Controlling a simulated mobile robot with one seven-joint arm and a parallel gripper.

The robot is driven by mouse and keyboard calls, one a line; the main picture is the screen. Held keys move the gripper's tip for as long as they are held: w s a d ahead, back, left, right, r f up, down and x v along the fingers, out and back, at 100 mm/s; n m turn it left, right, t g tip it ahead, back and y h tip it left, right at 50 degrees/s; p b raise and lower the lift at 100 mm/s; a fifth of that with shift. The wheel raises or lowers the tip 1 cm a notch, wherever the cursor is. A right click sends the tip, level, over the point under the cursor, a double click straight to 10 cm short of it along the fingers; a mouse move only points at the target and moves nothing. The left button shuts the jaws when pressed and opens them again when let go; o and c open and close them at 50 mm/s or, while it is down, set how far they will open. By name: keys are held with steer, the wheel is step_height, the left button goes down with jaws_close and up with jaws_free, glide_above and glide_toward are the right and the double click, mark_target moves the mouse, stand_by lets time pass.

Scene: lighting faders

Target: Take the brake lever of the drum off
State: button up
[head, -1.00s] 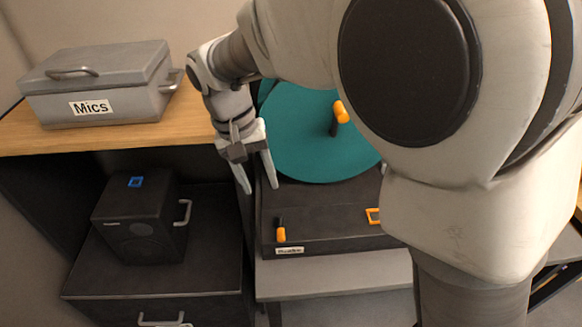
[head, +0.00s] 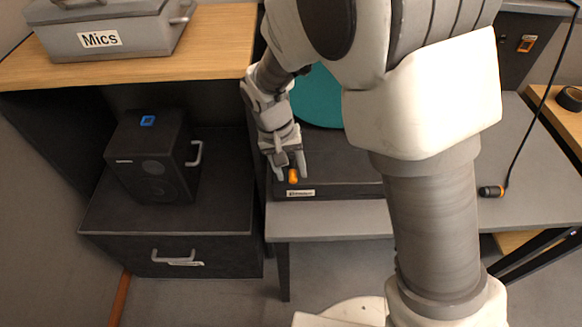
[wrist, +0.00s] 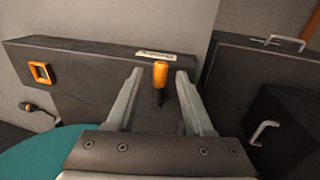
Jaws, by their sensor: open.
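The brake lever (head: 293,175) is a short lever with an orange grip on a dark stem, at the front left of the drum's dark base (head: 345,180). It also shows in the wrist view (wrist: 160,74), standing between the fingers. The teal drum disc (head: 318,98) lies behind it, partly hidden by my arm; its edge shows at the lower left of the wrist view (wrist: 45,155). My gripper (head: 290,175) is open, with one finger on each side of the lever. In the wrist view (wrist: 160,85) gaps show between both fingers and the orange grip.
A dark speaker box (head: 152,155) with a handle stands on a drawer cabinet (head: 170,220) to the left. The grey Mics case (head: 105,35) sits on the wooden top (head: 215,50). A cable plug (head: 490,191) lies on the grey table (head: 520,160) at right.

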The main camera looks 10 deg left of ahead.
steer(key=shift+c, duration=0.2)
jaws_close()
stand_by(1.3)
